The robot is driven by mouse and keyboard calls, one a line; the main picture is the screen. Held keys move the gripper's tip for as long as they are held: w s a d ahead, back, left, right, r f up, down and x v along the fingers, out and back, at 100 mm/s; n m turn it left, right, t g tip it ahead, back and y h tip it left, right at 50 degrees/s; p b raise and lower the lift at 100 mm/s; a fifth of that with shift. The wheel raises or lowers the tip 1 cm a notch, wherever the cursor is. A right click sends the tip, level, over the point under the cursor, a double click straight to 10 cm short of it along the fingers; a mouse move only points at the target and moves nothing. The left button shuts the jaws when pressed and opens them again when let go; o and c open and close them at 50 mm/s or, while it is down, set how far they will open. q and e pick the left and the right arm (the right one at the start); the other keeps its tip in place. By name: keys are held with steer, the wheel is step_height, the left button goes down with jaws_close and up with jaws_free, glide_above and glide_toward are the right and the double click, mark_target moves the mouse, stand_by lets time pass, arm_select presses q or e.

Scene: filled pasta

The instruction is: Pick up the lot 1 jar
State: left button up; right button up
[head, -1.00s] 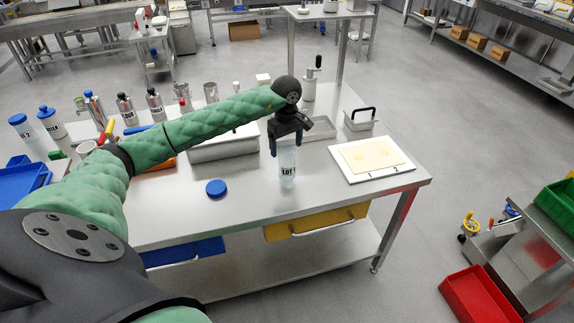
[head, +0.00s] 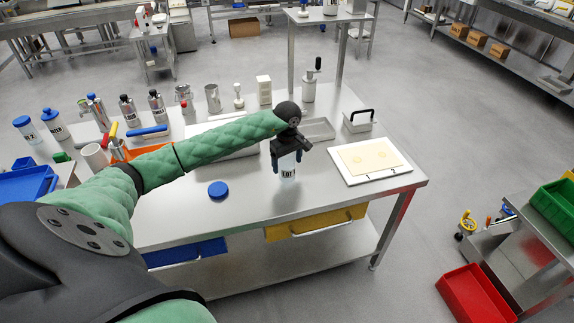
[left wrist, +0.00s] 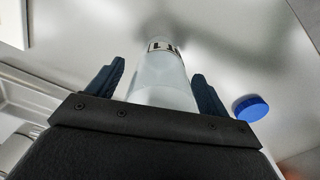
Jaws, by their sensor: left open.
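The lot 1 jar (head: 287,167) is a clear, whitish jar with a dark "LOT" label, upright on the steel table near its front right. My left gripper (head: 287,158) is over the jar, pointing down, with its dark fingers on either side of it. In the left wrist view the jar (left wrist: 162,75) stands between the two open fingers (left wrist: 160,88), with visible gaps on both sides. A blue lid (head: 218,190) lies flat on the table left of the jar and also shows in the left wrist view (left wrist: 251,108). My right gripper is not in view.
A white board with a yellow sheet (head: 372,161) lies right of the jar. A small lidded metal box (head: 359,121) and a shallow tray (head: 318,129) are behind. Bottles and canisters line the table's back left.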

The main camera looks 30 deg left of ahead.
arm_select(q)
steer(key=shift+f, duration=0.3)
steer(key=c, duration=1.1)
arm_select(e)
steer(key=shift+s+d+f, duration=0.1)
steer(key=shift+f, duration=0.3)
arm_select(q)
steer(key=shift+c, duration=0.2)
